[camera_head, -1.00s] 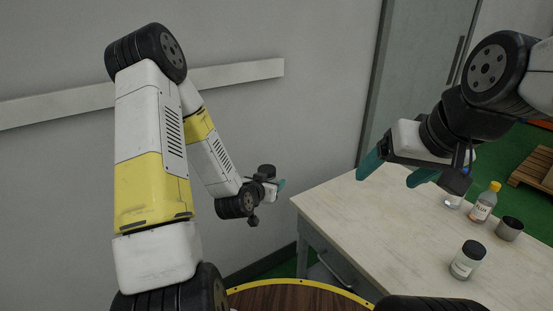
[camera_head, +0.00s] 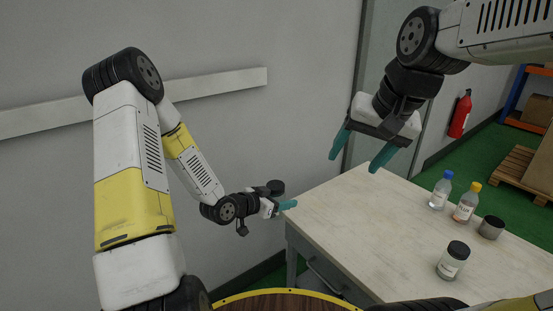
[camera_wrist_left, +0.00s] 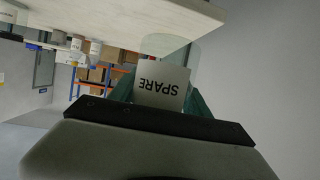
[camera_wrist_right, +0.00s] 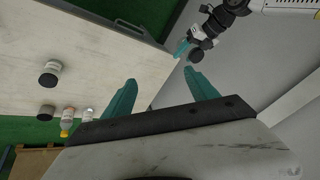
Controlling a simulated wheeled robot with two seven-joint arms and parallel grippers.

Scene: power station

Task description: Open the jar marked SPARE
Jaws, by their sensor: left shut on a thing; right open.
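My left gripper (camera_head: 286,206) is shut on the clear jar with the white SPARE label (camera_wrist_left: 163,86), held in the air left of the table. The label appears upside down in the left wrist view. A dark round lid (camera_head: 275,187) shows at the jar in the head view and also in the right wrist view (camera_wrist_right: 196,55); most of the jar's body is hidden there. My right gripper (camera_head: 352,164) is open and empty, above the table's far left part, up and to the right of the jar. Its spread fingers show in the right wrist view (camera_wrist_right: 161,80).
The pale table (camera_head: 375,230) is bare on its left. A wall (camera_head: 240,40) lies behind the left arm.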

